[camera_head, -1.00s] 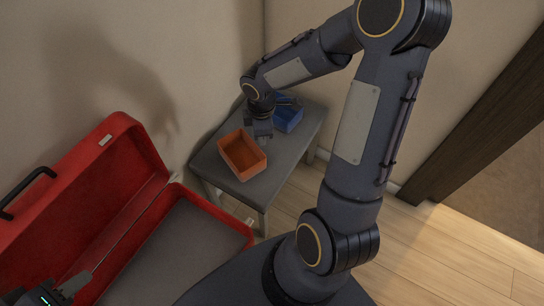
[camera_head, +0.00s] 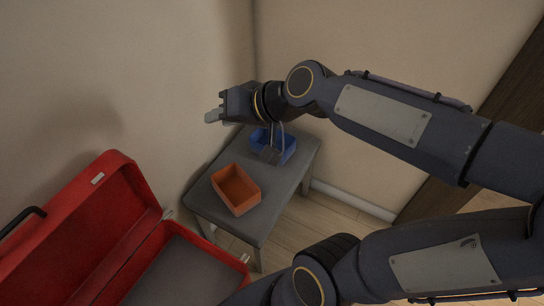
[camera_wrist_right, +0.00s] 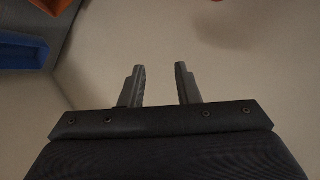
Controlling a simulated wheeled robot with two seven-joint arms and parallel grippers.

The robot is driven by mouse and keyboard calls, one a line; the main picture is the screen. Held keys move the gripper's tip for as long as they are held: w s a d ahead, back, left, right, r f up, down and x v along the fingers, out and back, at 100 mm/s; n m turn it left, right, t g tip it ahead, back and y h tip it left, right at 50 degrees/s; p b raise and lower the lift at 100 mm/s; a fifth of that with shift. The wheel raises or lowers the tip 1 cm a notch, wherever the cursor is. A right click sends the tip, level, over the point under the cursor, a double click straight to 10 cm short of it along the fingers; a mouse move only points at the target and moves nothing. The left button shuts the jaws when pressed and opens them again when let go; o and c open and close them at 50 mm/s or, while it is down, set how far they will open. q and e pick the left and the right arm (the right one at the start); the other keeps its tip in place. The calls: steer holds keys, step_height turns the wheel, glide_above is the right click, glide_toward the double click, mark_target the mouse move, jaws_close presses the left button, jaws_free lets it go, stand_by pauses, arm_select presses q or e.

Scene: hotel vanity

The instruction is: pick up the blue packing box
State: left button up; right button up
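The blue packing box (camera_head: 286,147) is an open-topped box on the far part of a small grey table, partly covered by my right arm and a dark grey piece at its front. It shows at the top left of the right wrist view (camera_wrist_right: 22,50), cut off by the edge. My right gripper (camera_head: 213,116) is above the table's far left part, left of the blue box and apart from it, pointing left towards the wall. In the right wrist view (camera_wrist_right: 160,82) its two fingers are apart with nothing between them. My left gripper is out of view.
An orange open box (camera_head: 236,188) stands empty on the grey table (camera_head: 265,220), nearer than the blue one. An open red case (camera_head: 100,225) lies at the lower left. Walls stand close behind and left of the table.

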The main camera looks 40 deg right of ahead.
steer(key=w+d+r+m+t+h, duration=0.2)
steer(key=w+d+m, duration=0.2)
steer(key=w, duration=0.6)
steer(key=w+d+r+m+t+h, duration=0.25)
steer(key=w+d+m, duration=0.2)
steer(key=w, duration=0.65)
steer(key=w+d+f+m+h, duration=0.4)
steer(key=w+d+f+m, duration=0.25)
steer(key=w+d, duration=0.2)
steer(key=w+d+f+m+g+h, duration=0.1)
steer(key=d+f+m+g+h, duration=0.1)
steer(key=d+f+m+g, duration=0.65)
steer(key=s+f+m+g+y, duration=0.1)
steer(key=s+f+g+y, duration=0.1)
steer(key=f, duration=0.8)
steer(key=s+f+m+g+y, duration=0.1)
steer(key=s+f+m+g, duration=0.1)
steer(key=f, duration=0.9)
steer(key=s+a+f+m+g+y+b, duration=0.1)
steer(key=s+f, duration=0.3)
steer(key=f, duration=0.7)
steer(key=shift+s+m+g+y, duration=0.3)
steer(key=shift+m+g+y, duration=0.1)
steer(key=shift+y, duration=0.45)
steer(key=shift+s+d+f, duration=0.1)
steer(key=shift+s+f, duration=0.05)
steer(key=shift+f, duration=1.25)
steer(key=shift+s+d+f, duration=0.1)
steer(key=shift+f, duration=1.25)
jaws_close()
